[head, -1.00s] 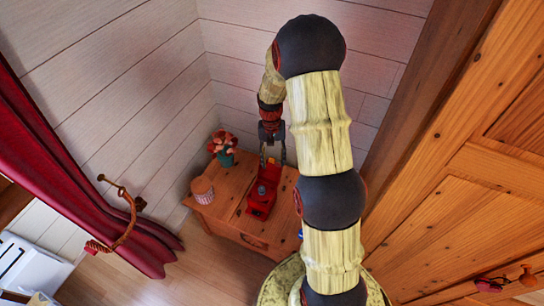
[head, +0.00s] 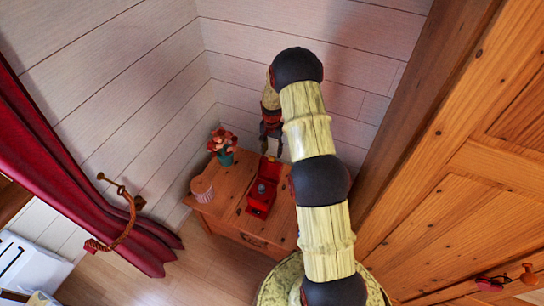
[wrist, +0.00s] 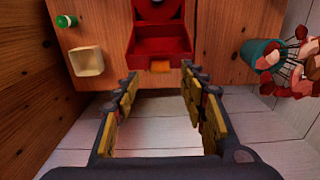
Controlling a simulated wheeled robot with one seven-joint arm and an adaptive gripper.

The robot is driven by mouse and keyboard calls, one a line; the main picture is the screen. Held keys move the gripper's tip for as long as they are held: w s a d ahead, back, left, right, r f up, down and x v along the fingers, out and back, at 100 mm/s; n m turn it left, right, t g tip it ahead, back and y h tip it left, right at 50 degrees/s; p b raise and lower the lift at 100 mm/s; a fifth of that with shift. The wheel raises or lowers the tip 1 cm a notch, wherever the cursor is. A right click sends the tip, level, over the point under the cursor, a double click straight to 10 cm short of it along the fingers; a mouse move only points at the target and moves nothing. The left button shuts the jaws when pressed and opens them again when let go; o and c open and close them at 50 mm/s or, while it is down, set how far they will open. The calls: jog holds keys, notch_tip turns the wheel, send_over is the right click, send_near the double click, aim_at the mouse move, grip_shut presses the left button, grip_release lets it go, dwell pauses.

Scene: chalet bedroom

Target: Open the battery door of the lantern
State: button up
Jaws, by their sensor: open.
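The red lantern (head: 261,197) lies on the wooden bedside table (head: 222,214) in the head view, with a grey round part on top. In the wrist view the lantern (wrist: 143,48) is at the top centre. Its end nearest my gripper looks like an open, shallow red compartment with an orange tab (wrist: 160,66) on the edge. A red flap-like part (head: 270,173) stands at the lantern's far end in the head view; whether it is the battery door is unclear. My gripper (wrist: 160,78) is open and empty, its fingertips on either side of the tab and apart from it.
A teal pot of red flowers (head: 222,148) and a woven-looking cup (head: 202,189) stand on the table's left side. In the wrist view a cream box (wrist: 86,61) and a green-capped item (wrist: 66,21) sit left of the lantern. White plank walls are close behind; wooden doors (head: 450,200) are right.

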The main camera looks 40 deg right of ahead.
aim_at(272, 157)
jog(key=shift+f, duration=1.85)
jog(key=shift+c, duration=0.2)
grip_shut()
